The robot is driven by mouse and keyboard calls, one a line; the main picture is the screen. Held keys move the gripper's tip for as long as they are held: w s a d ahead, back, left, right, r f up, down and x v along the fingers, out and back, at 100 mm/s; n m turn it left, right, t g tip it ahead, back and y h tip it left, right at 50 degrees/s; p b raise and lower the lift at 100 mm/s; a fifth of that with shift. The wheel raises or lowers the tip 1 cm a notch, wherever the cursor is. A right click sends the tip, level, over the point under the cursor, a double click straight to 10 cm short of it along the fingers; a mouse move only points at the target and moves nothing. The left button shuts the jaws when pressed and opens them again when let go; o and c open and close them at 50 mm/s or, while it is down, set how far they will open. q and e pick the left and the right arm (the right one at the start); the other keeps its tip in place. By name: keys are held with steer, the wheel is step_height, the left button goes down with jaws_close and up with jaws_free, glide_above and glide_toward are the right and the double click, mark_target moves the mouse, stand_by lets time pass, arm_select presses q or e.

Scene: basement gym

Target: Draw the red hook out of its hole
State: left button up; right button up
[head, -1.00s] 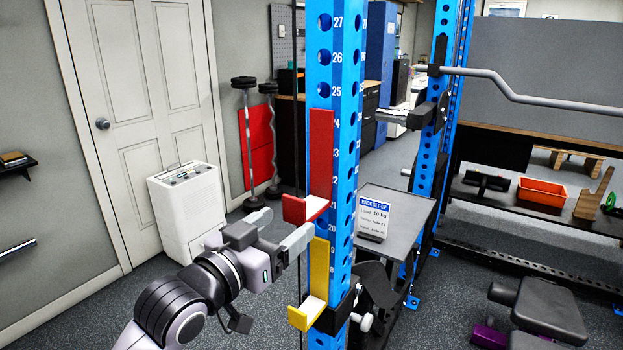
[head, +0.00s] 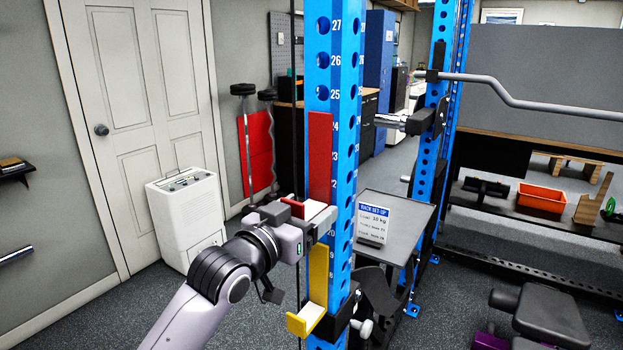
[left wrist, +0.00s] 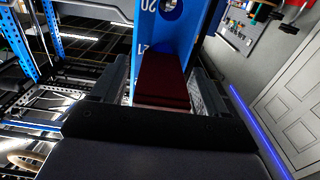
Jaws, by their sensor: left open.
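The red hook (head: 320,157) is on the front face of the blue upright (head: 346,120); its flat plate runs up the post and its short lip sticks out at the bottom. My left gripper (head: 311,221) is at that lip, its fingers open around it. In the left wrist view the red hook (left wrist: 160,82) lies between the two fingers (left wrist: 158,95), with gaps at its sides. The hook's peg and hole are hidden. My right gripper is not in view.
A yellow hook (head: 318,275) is on the same upright just below my gripper. A small table (head: 408,220) with a sign (head: 372,222) stands right behind the post. A white appliance (head: 187,218) stands left by the door. A barbell (head: 560,106) rests at right.

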arm_select(q)
steer(key=shift+p, duration=0.4)
stand_by(0.3)
steer(key=c, duration=1.2)
steer(key=shift+r, duration=0.2)
jaws_close()
steer(key=shift+p+v, duration=0.85)
steer(key=shift+v, duration=3.6)
steer(key=shift+a+f, duration=0.1)
